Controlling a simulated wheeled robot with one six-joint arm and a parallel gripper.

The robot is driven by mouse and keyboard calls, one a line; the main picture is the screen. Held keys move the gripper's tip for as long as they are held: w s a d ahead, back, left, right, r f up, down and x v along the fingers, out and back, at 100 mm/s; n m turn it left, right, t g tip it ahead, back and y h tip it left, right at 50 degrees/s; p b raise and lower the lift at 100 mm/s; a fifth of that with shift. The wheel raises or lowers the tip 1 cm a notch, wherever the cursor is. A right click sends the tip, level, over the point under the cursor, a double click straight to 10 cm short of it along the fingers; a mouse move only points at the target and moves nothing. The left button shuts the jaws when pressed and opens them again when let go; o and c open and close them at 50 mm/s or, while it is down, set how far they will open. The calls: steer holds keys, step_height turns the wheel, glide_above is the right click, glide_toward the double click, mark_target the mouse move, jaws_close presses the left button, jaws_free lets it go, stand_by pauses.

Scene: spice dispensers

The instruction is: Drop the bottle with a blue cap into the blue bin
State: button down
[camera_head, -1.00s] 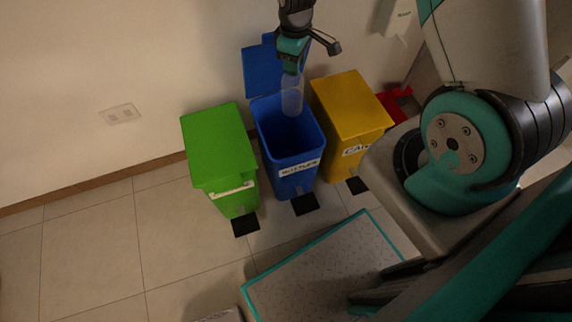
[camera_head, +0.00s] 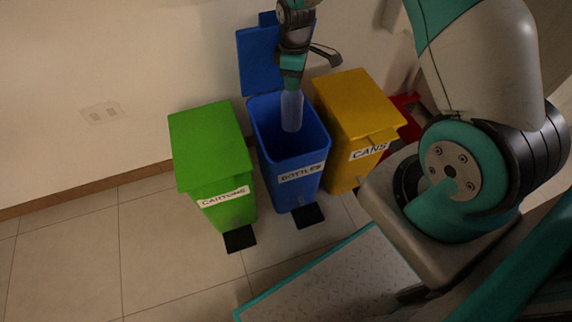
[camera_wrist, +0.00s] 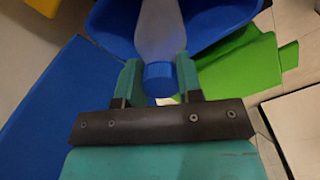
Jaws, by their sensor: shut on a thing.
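My gripper (camera_head: 291,82) is shut on the bottle (camera_head: 291,110), which hangs down from the fingers. The bottle is translucent, and it hangs over the open mouth of the blue bin (camera_head: 297,178), its lower end at about the opening. In the wrist view the bottle (camera_wrist: 159,30) has its blue cap (camera_wrist: 159,78) between the two fingers (camera_wrist: 160,80). The blue bin's wall (camera_wrist: 222,18) shows beyond the bottle. The blue bin is labelled BOTTLES, and its lid (camera_head: 258,60) stands open at the back.
A green bin (camera_head: 213,150) labelled CARTONS stands left of the blue bin, lid shut. A yellow bin (camera_head: 355,105) labelled CANS stands on the right, lid shut. A red object (camera_head: 408,118) is partly hidden behind my arm. Tiled floor (camera_head: 70,250) is clear at front left.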

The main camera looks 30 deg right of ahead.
step_height(320, 180, down, 4)
steer(key=b, duration=0.3)
steer(key=shift+f, duration=0.1)
steer(key=c, duration=0.7)
jaws_free()
step_height(320, 180, up, 8)
steer(key=p, duration=0.7)
